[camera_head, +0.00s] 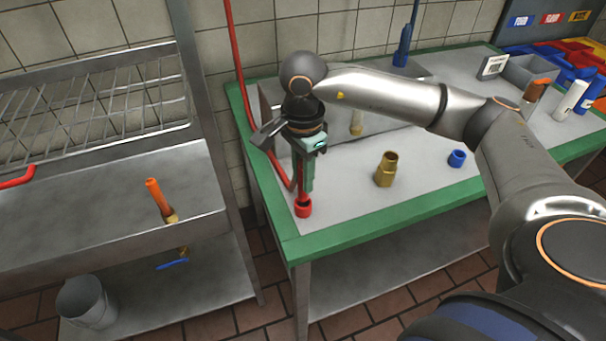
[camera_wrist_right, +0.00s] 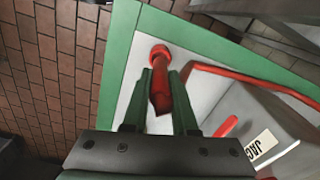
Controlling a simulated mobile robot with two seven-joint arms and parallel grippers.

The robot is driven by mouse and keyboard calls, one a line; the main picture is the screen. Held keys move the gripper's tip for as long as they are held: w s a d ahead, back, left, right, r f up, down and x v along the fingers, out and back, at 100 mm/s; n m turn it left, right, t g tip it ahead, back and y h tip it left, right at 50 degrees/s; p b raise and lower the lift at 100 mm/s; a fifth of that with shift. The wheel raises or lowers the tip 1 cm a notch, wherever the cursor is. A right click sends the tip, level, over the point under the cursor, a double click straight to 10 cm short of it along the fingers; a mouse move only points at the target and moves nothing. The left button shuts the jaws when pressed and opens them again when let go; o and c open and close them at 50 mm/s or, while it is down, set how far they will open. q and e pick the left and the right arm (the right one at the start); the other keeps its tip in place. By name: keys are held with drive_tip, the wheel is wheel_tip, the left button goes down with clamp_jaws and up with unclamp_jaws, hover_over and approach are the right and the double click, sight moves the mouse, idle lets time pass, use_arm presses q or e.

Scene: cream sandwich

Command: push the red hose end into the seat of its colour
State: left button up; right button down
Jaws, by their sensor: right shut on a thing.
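My right gripper (camera_head: 304,188) points down over the left front part of the green-edged table. It is shut on the red hose end (camera_wrist_right: 158,92), which shows between its fingers (camera_wrist_right: 168,92) in the right wrist view. The red seat (camera_head: 303,209) stands on the table top directly below the fingertips; it also shows in the wrist view (camera_wrist_right: 160,53). The hose end reaches down to the seat's mouth; I cannot tell how deep it sits. The red hose (camera_head: 236,60) hangs down the wall and runs to the table beside the gripper. My left gripper is not in view.
A brass fitting (camera_head: 386,170) and a blue seat (camera_head: 457,158) stand to the right on the table (camera_head: 350,216). A blue hose end (camera_head: 402,55) is at the back. A grey metal box (camera_wrist_right: 255,125) is near the hose. A steel rack (camera_head: 90,190) stands left.

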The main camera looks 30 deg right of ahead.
drive_tip(key=shift+f+b, duration=2)
drive_tip(key=shift+f, duration=0.1)
drive_tip(key=c, duration=0.6)
unclamp_jaws()
wheel_tip(320, 180, up, 11)
drive_tip(key=shift+r+p, duration=0.15)
drive_tip(key=shift+p, duration=0.15)
drive_tip(key=shift+r, duration=0.7)
